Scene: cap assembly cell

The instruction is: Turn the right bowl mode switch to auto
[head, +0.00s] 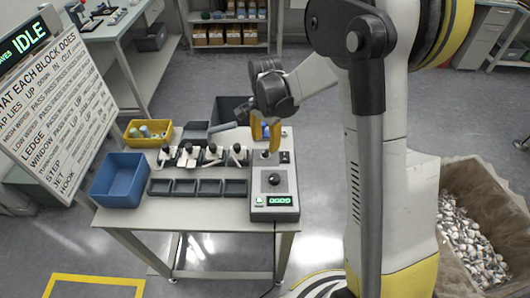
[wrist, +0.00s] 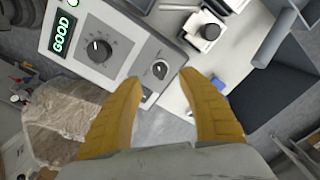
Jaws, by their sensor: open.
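A grey control box (head: 258,213) stands at the right end of the table, with a green-lit display, a large black dial (head: 273,179) and smaller controls behind it. In the wrist view, a small round black switch (wrist: 160,68) with a pale mark sits at the box's end, beyond the large dial (wrist: 98,50). No label shows which control is the right bowl mode switch, and its setting is unreadable. My gripper (head: 266,143) is over the back of the box, yellow fingers apart and empty. In the wrist view, its fingertips (wrist: 162,78) lie either side of the small switch; contact is unclear.
Several black-and-white fixtures (head: 212,153) and dark trays (head: 209,187) lie left of the box. A blue bin (head: 118,181) and a yellow bin (head: 135,141) stand further left. A large bin of small parts (head: 480,190) is on the right.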

